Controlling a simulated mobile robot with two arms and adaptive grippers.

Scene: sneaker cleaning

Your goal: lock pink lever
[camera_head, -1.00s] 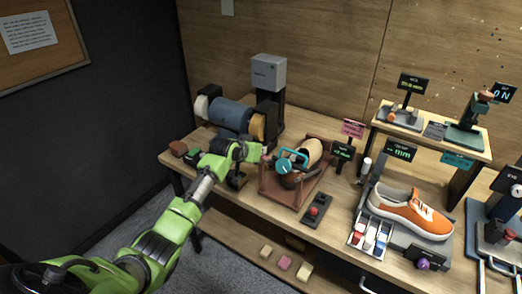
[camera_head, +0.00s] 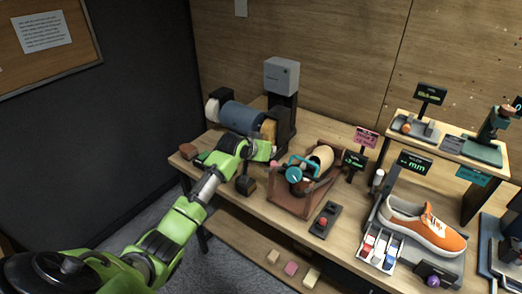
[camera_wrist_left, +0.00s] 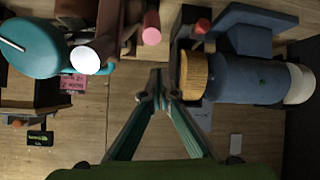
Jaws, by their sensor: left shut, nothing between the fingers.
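A short pink cylinder, the lever's knob as it seems, shows at the left side of the brown holder (camera_head: 285,202) in the head view (camera_head: 275,163). It shows larger at the top of the left wrist view (camera_wrist_left: 151,28). The holder bears a tan rounded form (camera_head: 321,157) and a teal disc with a teal loop (camera_head: 294,174). My left gripper (camera_head: 273,151) is beside the pink knob. In the left wrist view its fingers (camera_wrist_left: 158,92) meet at the tips, empty and apart from the knob in the picture. My right gripper is not in view.
A blue roller machine (camera_head: 242,117) stands behind my left gripper and shows close right of it in the wrist view (camera_wrist_left: 250,75). A dark box with a red button (camera_head: 324,221) is in front of the holder. An orange sneaker (camera_head: 420,222) stands at the right.

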